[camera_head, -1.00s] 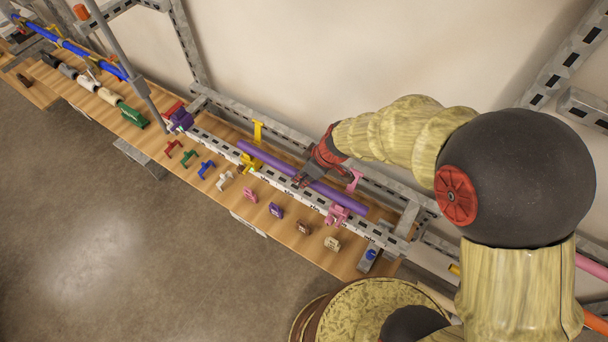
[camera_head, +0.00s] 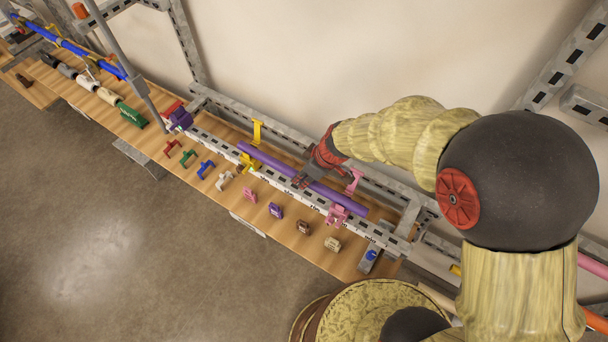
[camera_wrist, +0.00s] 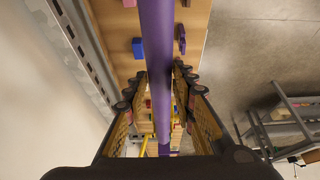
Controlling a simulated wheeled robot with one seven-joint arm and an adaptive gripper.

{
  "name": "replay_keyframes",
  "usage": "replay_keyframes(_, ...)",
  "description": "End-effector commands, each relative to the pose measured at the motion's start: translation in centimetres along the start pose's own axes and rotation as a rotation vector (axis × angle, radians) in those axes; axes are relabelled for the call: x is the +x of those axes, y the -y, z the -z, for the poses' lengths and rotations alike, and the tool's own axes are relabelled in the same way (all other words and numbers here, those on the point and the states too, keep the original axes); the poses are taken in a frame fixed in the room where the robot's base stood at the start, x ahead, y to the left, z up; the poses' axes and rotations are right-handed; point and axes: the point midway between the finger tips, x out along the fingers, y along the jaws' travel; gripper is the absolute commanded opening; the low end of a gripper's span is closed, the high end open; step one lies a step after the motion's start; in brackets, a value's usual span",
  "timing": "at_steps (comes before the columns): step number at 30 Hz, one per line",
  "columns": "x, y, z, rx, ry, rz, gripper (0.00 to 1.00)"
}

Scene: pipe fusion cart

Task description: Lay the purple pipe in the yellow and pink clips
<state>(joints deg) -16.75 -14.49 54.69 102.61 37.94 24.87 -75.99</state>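The purple pipe (camera_head: 270,160) runs lengthwise along the rail in the head view. Its left end is by the yellow clips (camera_head: 257,131) and its right part passes between the pink clips (camera_head: 338,213). I cannot tell whether the pipe sits down in any clip. My gripper (camera_head: 303,181) is at the pipe's middle, between the yellow and pink clips. In the wrist view, the two fingers of my gripper (camera_wrist: 160,78) lie along both sides of the purple pipe (camera_wrist: 157,40), close against it at the tips, and appear shut on it.
Loose small clips, such as a blue one (camera_head: 206,169) and a tan one (camera_head: 332,243), lie along the front of the wooden board (camera_head: 290,238). A metal rail frame (camera_head: 240,125) runs behind. A blue pipe (camera_head: 80,52) lies farther left. The floor in front is clear.

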Motion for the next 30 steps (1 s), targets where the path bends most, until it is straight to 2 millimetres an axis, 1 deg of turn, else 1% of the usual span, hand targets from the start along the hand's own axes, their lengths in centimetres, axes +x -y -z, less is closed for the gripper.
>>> replay_keyframes(1, 0.0, 0.0, 0.0, 0.0, 0.0, 0.0, 0.3)
replay_keyframes(9, 0.0, 0.0, 0.0, 0.0, 0.001, 0.001, 0.45)
replay_keyframes(17, 0.1, 0.1, -0.1, 0.0, 0.002, 0.002, 0.45)
replay_keyframes(20, -0.4, 0.0, 0.0, 0.001, 0.0, 0.001, 0.45)
replay_keyframes(23, -1.6, 0.0, 0.0, 0.001, -0.001, 0.0, 0.45)
replay_keyframes(26, -3.4, -0.1, 0.0, 0.001, -0.002, -0.002, 0.45)
replay_keyframes(30, -6.4, -0.1, 0.0, 0.0, -0.002, -0.004, 0.45)
